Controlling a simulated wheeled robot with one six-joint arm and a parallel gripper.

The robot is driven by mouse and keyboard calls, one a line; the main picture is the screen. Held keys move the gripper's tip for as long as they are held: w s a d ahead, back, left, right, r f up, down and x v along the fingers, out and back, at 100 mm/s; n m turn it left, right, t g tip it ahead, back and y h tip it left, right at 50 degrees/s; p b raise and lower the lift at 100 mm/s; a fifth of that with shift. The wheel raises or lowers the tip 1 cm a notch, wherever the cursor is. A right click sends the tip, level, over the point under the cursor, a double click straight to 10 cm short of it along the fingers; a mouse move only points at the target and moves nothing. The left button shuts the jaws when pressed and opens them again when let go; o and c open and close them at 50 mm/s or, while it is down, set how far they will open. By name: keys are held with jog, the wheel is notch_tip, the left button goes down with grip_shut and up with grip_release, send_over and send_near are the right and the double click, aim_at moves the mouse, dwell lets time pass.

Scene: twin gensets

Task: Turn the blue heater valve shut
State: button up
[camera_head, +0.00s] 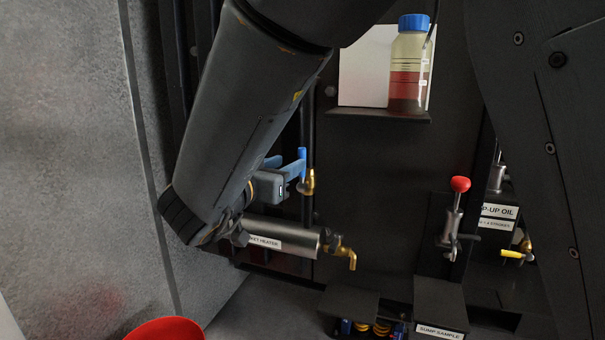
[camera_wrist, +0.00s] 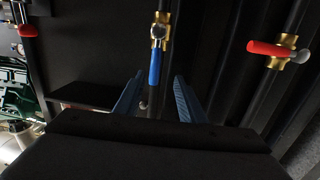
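The blue heater valve has a brass body (camera_wrist: 160,32) on a dark vertical pipe, with a blue lever (camera_wrist: 155,66) lying along the pipe in the wrist view. My gripper (camera_wrist: 158,78) is open, with one blue-grey finger on each side of the lever's free end. Gaps show on both sides, and how deep the lever sits between the fingers is unclear. In the head view my gripper (camera_head: 290,167) is close beside the valve's brass body (camera_head: 309,183). There the blue lever and blue fingers overlap and are hard to separate.
A red-handled valve (camera_wrist: 278,50) sits on a neighbouring pipe to the right in the wrist view. Below my gripper in the head view are a labelled steel heater cylinder (camera_head: 290,238) and brass tap (camera_head: 346,251). A shelf with a bottle (camera_head: 408,70) stands at upper right.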

aim_at(302, 174)
jog(key=shift+m+g+h, duration=0.3)
jog(key=shift+m+h, duration=0.1)
jog(key=shift+h, duration=0.5)
jog(key=shift+b+x, duration=1.05)
jog(key=shift+x, duration=2.2)
jog(key=shift+s+d+f, duration=0.1)
jog(key=shift+d+f, duration=0.05)
jog(key=shift+d, duration=0.05)
grip_shut()
